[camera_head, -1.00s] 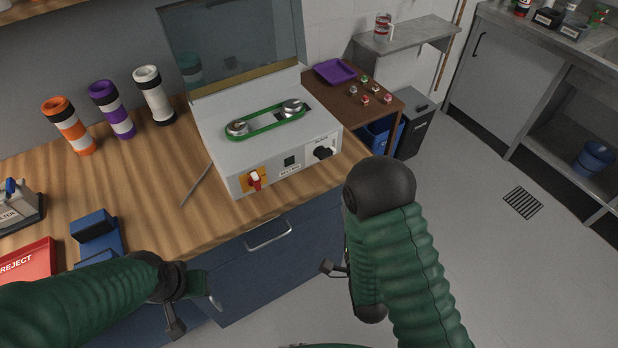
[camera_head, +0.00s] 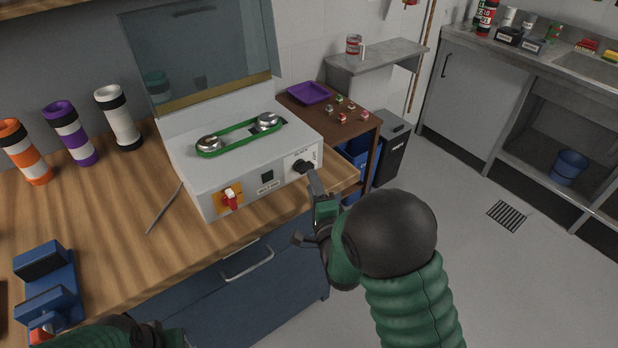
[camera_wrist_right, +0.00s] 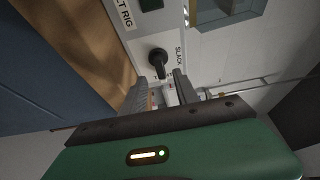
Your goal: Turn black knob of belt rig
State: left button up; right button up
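The belt rig (camera_head: 190,179) is a white box on the wooden bench with a green belt (camera_head: 240,138) around two metal pulleys. Its black knob (camera_head: 303,166) is at the right of the front panel, and a red switch (camera_head: 230,198) is at the left. My right gripper (camera_head: 306,207) is just in front of the knob. In the right wrist view its fingers (camera_wrist_right: 160,90) are apart and empty. The knob (camera_wrist_right: 158,62) shows just beyond the gap between them. My left gripper (camera_head: 165,338) is low at the bottom edge, mostly cut off.
The clear lid (camera_head: 200,55) stands raised behind the rig. A metal rod (camera_head: 163,208) and a blue fixture (camera_head: 45,280) lie on the bench (camera_head: 110,220). Several striped tubes stand at the left. A drawer handle (camera_head: 247,262) juts out below the rig. Open floor lies to the right.

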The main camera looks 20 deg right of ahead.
aim_at(307, 167)
jog(key=w, duration=0.4)
jog(key=shift+w+d, duration=0.3)
jog(key=shift+c, duration=0.5)
grip_shut()
jog(key=shift+f, duration=0.1)
